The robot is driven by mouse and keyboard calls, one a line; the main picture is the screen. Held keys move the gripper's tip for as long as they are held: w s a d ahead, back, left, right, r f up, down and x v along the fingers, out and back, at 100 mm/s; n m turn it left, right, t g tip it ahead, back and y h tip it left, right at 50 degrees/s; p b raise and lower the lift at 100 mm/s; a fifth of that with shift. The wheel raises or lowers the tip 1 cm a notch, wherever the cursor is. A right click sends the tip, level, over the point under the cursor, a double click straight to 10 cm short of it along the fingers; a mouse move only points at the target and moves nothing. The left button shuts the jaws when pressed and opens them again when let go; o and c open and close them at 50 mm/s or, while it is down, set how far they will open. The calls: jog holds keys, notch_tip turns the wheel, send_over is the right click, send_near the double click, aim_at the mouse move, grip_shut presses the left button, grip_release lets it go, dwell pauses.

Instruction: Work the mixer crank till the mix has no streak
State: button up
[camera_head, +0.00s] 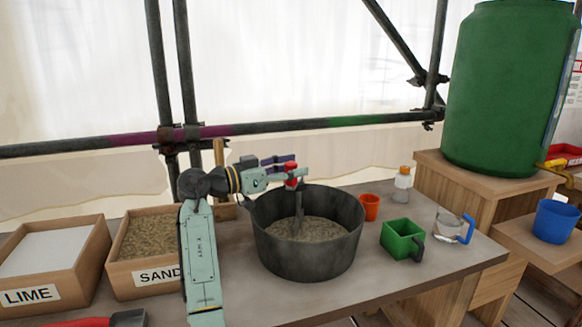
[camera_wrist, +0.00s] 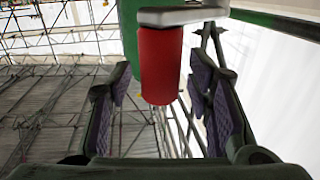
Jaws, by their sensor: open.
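The mixer is a dark grey round tub (camera_head: 265,245) on the bench, with a grey shaft (camera_head: 299,215) standing in it. The grainy grey-brown mix (camera_head: 305,231) shows no clear streak at this size. The red crank handle (camera_head: 291,183) is at the top of the shaft, above the tub's far left side. My gripper (camera_head: 280,165) is at the handle, coming from the left. In the wrist view the red handle (camera_wrist: 160,68) hangs from a grey crank arm (camera_wrist: 182,15) between my open fingers, with gaps on both sides.
Boxes of lime (camera_head: 60,278) and sand (camera_head: 140,275) stand at the left. An orange cup (camera_head: 370,207), a green box-shaped measure (camera_head: 402,240), a small bottle (camera_head: 402,184) and a clear jug (camera_head: 449,229) stand right of the tub. A scaffold rail (camera_head: 280,127) crosses behind.

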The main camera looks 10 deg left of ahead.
grip_shut()
dwell(0.6)
